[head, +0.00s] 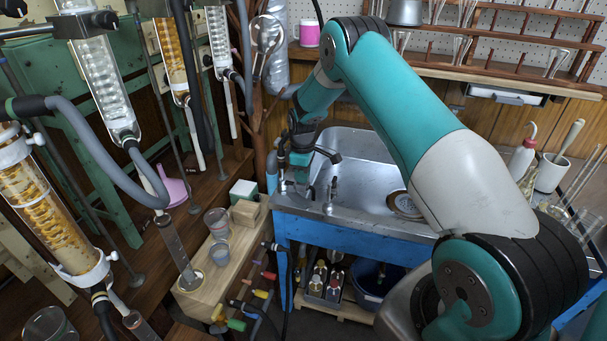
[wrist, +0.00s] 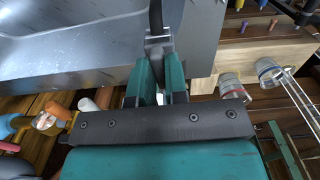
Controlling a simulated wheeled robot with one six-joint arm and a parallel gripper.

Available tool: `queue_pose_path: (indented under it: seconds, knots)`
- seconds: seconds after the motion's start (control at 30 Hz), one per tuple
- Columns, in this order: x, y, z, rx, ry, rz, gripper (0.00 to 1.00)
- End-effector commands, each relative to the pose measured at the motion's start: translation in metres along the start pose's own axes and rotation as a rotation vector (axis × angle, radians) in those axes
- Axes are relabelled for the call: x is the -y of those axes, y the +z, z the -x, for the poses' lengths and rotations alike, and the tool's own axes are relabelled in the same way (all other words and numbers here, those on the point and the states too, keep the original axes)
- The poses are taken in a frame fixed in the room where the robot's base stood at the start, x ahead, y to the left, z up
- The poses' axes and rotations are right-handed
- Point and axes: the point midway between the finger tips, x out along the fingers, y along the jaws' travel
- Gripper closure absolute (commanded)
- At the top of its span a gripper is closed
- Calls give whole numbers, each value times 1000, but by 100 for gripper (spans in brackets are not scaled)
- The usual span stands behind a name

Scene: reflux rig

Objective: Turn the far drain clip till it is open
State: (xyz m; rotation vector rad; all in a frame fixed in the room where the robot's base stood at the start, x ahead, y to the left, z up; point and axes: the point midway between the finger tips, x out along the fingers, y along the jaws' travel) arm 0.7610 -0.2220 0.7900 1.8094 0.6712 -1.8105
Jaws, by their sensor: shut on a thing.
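In the wrist view my gripper (wrist: 159,58) has its two teal fingers close together on a small grey metal piece (wrist: 158,36), which I take to be the far drain clip. A dark hose (wrist: 155,14) runs away from that piece at the top of the picture. The fingers hide part of the clip, and how far it is turned cannot be told. In the head view my gripper (head: 300,160) is at the left end of the sink, small and dark, and the clip cannot be made out there.
The steel sink (head: 365,165) on its blue frame (head: 350,230) lies under my arm. Left of it, a pale wooden block (head: 205,285) bears beakers (head: 217,222). Glass condensers (head: 100,70) with grey hoses (head: 95,160) stand further left. A white wash bottle (head: 521,158) stands at right.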

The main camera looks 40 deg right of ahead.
Motion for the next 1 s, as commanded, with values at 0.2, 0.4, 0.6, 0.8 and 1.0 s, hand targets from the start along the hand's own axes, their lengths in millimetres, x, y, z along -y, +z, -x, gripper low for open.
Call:
queue_pose_path:
  seconds: [0.2, 0.4, 0.6, 0.8, 1.0]
  knots:
    - [-1, 0, 1, -1, 3, -2, 61]
    - [-1, 0, 0, 0, 2, -1, 61]
    - [-1, -1, 13, -1, 3, -1, 61]
    - [-1, -1, 56, -3, 6, -1, 61]
    - [-2, -1, 109, -4, 7, -1, 61]
